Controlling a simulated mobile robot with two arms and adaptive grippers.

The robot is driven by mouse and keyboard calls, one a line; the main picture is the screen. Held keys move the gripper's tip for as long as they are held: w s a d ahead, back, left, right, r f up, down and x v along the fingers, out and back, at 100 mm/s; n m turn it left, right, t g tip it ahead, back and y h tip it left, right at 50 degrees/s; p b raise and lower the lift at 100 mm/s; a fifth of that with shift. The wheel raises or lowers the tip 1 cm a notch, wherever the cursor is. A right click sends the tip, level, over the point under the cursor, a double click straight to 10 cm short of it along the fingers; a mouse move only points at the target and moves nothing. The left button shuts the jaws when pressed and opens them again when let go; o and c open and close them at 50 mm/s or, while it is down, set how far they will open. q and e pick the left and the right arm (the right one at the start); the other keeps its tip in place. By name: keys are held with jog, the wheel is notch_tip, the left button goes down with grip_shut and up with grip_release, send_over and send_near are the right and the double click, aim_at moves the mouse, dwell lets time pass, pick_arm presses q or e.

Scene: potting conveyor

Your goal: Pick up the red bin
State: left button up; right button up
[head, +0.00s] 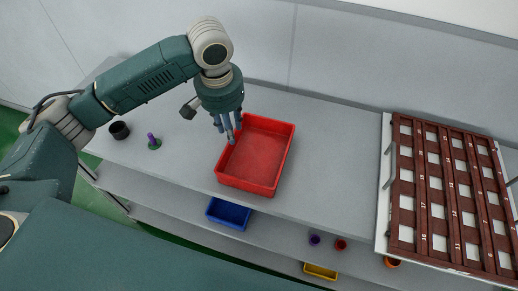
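The red bin (262,158) is an empty-looking, open rectangular tray on the grey upper shelf, near the middle of the head view. My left gripper (230,134) points down over the bin's upper-left side, its fingers apart with nothing seen between them. The fingers overlap the bin's left rim in the picture and hide part of it. I cannot tell whether they touch it. My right gripper is not in view.
A dark pot (119,130) and a small pot with a purple top (153,142) stand left on the grey shelf (340,150). A brown numbered tray rack (453,190) stands right. Lower down are a blue bin (229,213), a yellow bin (320,271) and small pots (341,244).

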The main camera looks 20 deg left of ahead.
aim_at(234, 150)
pick_arm(q)
notch_tip(234, 150, down, 2)
jog(key=shift+s+f, duration=0.1)
jog(key=shift+f, duration=0.1)
jog(key=f, duration=0.1)
jog(key=f+p, duration=0.1)
jog(key=f, duration=0.1)
jog(key=f+p, duration=0.1)
jog(key=shift+w+a+f, duration=0.1)
jog(key=shift+w+f, duration=0.1)
jog(key=shift+w, duration=0.15)
jog(key=shift+f, duration=0.4)
jog(key=shift+c, duration=0.5)
grip_shut()
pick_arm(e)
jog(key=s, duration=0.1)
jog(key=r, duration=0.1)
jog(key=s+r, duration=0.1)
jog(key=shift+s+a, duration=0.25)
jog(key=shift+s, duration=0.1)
